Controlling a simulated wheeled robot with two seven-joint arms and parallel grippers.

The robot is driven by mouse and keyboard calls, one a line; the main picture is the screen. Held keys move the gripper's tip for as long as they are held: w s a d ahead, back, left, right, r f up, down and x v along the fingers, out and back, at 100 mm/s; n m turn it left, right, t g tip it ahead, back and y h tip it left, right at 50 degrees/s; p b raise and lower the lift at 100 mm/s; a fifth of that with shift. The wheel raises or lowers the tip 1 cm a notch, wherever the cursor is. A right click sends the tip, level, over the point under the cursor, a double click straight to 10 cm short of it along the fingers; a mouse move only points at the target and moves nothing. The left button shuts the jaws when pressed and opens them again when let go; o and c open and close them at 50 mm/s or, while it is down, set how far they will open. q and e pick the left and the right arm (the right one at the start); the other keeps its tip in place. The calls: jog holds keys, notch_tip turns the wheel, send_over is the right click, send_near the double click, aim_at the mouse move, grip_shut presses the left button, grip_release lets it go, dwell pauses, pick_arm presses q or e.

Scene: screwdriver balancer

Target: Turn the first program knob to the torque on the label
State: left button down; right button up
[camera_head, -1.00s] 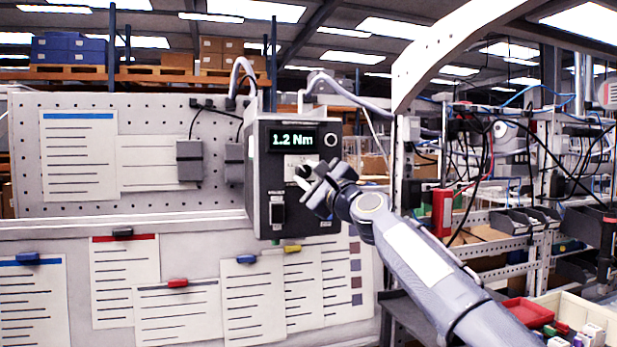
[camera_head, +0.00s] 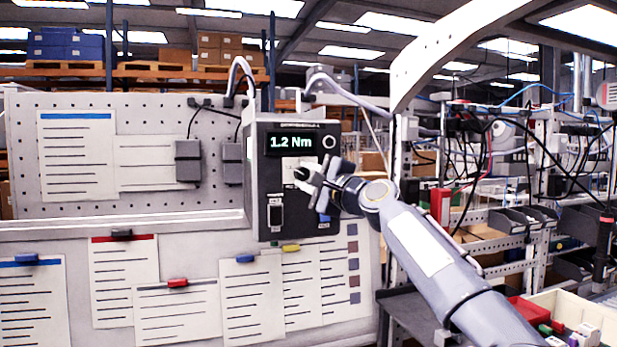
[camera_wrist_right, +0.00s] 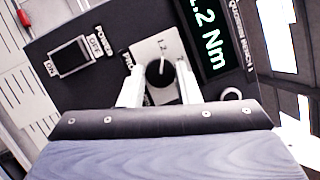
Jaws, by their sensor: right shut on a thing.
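The controller box (camera_head: 262,215) is dark-faced with a grey side and hangs at the middle of the head view. Its display (camera_head: 291,143) reads 1.2 Nm in green. The round black program knob (camera_wrist_right: 159,76), with a white pointer line, sits on a pale label plate (camera_wrist_right: 148,50) in the right wrist view. My left gripper is out of view.
A power switch (camera_wrist_right: 70,58) sits on the box face beside the knob. A pegboard (camera_head: 75,195) stands to the left, with paper sheets (camera_head: 124,270) below it. Shelves with cables and bins (camera_head: 505,220) are at right. A red tray (camera_head: 527,310) is at lower right.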

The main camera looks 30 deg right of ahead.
jog(key=o, duration=1)
jog(key=shift+c, duration=0.2)
jog(key=shift+s, duration=0.1)
jog(key=s+f+b, duration=0.1)
jog(key=s+b, duration=0.3)
jog(key=s, duration=0.3)
jog(key=shift+s+d+b, duration=0.25)
jog(key=shift+d+b, duration=0.05)
jog(key=shift+d, duration=0.15)
jog(key=shift+f, duration=0.1)
